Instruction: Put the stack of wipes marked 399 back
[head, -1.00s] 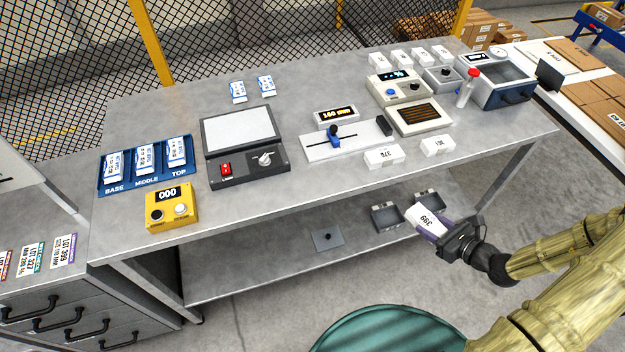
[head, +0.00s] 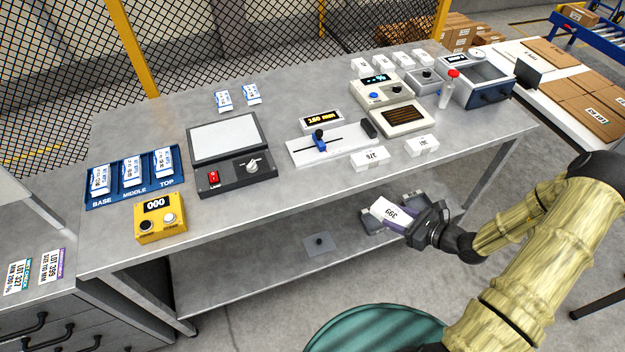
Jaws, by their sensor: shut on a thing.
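The stack of wipes marked 399 (head: 389,213) is a white block with a purple part. My gripper (head: 412,224) is shut on it and holds it in front of the table's front edge, above the lower shelf. On the tabletop, two similar white stacks lie near the front edge: one marked 376 (head: 370,158) and one that seems to read 361 (head: 421,146). The gap to the left of the stack marked 376 is bare tabletop. The jaw tips are partly hidden by the gripper's own body.
A teal round thing (head: 375,330) is at the bottom.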

